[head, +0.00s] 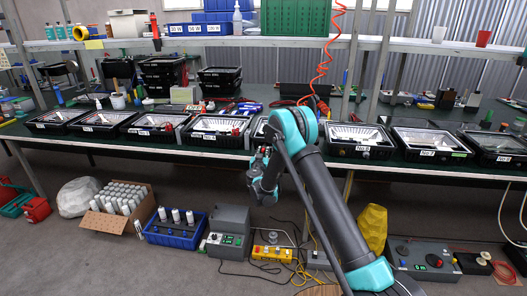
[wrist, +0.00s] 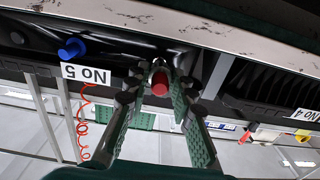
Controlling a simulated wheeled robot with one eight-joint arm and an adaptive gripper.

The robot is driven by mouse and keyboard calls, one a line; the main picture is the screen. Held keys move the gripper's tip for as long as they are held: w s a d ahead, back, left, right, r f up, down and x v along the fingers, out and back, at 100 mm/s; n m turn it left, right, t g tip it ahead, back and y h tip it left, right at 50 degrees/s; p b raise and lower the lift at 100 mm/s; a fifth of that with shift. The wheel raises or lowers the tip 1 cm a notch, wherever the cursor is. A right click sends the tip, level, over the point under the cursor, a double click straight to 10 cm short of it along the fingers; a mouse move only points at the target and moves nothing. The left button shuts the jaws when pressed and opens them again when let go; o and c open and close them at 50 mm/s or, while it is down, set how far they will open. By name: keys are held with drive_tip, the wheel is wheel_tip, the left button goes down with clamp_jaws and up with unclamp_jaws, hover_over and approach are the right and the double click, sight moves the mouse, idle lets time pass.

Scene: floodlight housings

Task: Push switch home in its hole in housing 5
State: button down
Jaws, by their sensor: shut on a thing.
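Housing 5 (head: 259,127) is a black floodlight housing in the bench row, mostly hidden behind my arm in the head view. In the wrist view its dark front wall (wrist: 110,50) carries a "No 5" label (wrist: 86,74) and a blue fitting (wrist: 72,48). The switch (wrist: 160,86), with a red end facing the camera, sits between my fingertips at the wall.
Housing 4 (head: 216,130) stands to the left of housing 5 and housing 6 (head: 358,138) to the right, close by. The bench's front edge (head: 210,158) runs under the row. A blue crate (head: 172,234) and grey machines (head: 229,228) stand on the floor below.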

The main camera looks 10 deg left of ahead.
drive_tip(key=shift+w, duration=0.75)
idle(0.7)
drive_tip(key=c, duration=1.2)
unclamp_jaws()
